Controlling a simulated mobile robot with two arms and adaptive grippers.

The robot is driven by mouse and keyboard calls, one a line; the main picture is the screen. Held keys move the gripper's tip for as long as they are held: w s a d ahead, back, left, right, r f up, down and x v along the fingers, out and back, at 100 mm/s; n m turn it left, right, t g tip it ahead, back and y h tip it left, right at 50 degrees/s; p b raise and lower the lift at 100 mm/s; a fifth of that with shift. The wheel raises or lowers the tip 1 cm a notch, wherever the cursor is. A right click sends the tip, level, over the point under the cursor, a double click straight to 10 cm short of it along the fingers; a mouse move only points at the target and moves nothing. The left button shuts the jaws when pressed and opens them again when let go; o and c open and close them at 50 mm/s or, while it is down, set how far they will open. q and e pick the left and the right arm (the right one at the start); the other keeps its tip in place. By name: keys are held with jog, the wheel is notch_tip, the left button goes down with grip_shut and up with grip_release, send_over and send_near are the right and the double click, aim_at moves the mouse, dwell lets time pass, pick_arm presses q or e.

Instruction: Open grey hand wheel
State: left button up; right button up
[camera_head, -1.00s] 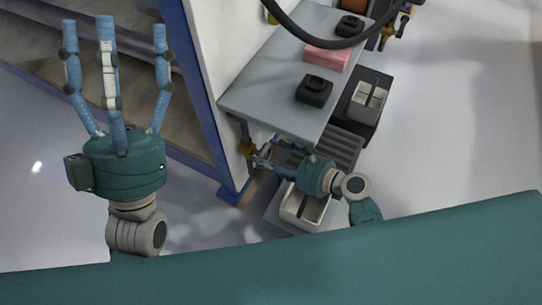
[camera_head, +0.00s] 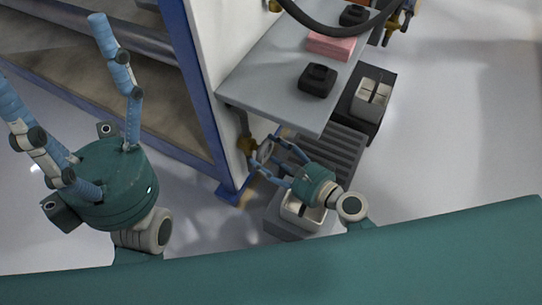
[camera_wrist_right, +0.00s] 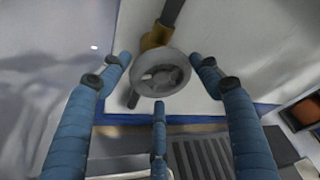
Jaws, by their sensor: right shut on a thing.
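The grey hand wheel (camera_wrist_right: 161,74) is a round, spoked wheel on a brass valve (camera_wrist_right: 154,40) at the white panel's lower end. In the head view the wheel (camera_head: 265,150) is small, beside the brass fitting (camera_head: 247,146). My right gripper (camera_head: 263,158) has its blue fingers around the wheel's rim, shut on it. In the right wrist view the fingers (camera_wrist_right: 159,82) stand left, right and below the wheel; exact contact is hard to see. My left gripper (camera_head: 52,72) is open and empty at the left, far from the wheel.
A grey shelf (camera_head: 275,85) with black devices (camera_head: 317,80) and a pink stack (camera_head: 331,46) overhangs near the wheel. Below are a ribbed grey surface (camera_head: 335,150) and a grey bin (camera_head: 289,229). A blue-edged cabinet (camera_head: 203,110) stands left. The floor at right (camera_head: 470,130) is clear.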

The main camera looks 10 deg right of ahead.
jog(key=shift+w+a+r, duration=0.1)
jog(key=shift+r, duration=0.15)
jog(key=o, duration=1.1)
jog(key=shift+o, duration=0.2)
jog(key=shift+f, duration=0.1)
jog(key=shift+s+d, duration=0.3)
jog(key=shift+s, duration=0.05)
jog(key=v, duration=1.1)
jog(key=shift+s, duration=0.1)
